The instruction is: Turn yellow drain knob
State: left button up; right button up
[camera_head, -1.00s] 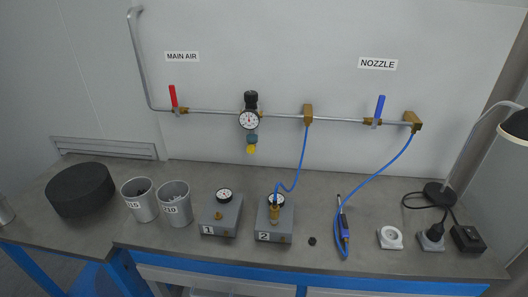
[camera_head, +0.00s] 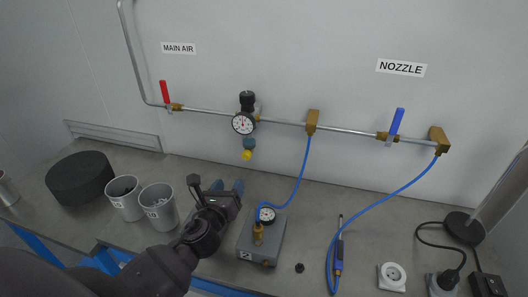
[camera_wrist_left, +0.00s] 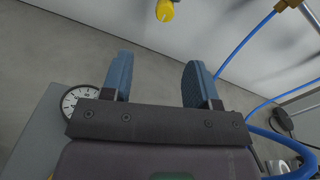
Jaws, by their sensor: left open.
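The yellow drain knob (camera_head: 247,155) hangs at the bottom of the regulator on the wall pipe, below the round gauge (camera_head: 243,123). It also shows at the top of the left wrist view (camera_wrist_left: 165,11). My left gripper (camera_head: 228,186) is over the bench, lower than the knob and a little to its left, apart from it. Its two blue fingers (camera_wrist_left: 158,80) are spread and empty, pointing toward the wall. My right gripper is not in view.
Box 2 (camera_head: 262,236), with a gauge and blue hose, stands right of my left gripper; box 1 is mostly hidden behind my arm. Two grey cups (camera_head: 160,208) and a black round block (camera_head: 79,179) stand at left. A red valve handle (camera_head: 164,92) and blue handle (camera_head: 397,121) are on the pipe.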

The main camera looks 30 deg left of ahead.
aim_at(245, 157)
pick_arm(q)
jog(key=shift+m, duration=0.3)
jog(key=x, duration=0.6)
jog(key=r+x, duration=0.1)
jog(key=x, duration=0.2)
jog(key=shift+w+d, duration=0.1)
jog(key=shift+x, duration=0.85)
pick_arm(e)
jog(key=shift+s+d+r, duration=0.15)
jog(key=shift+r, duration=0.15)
pick_arm(q)
jog(key=shift+f, duration=0.1)
jog(key=c, duration=0.9)
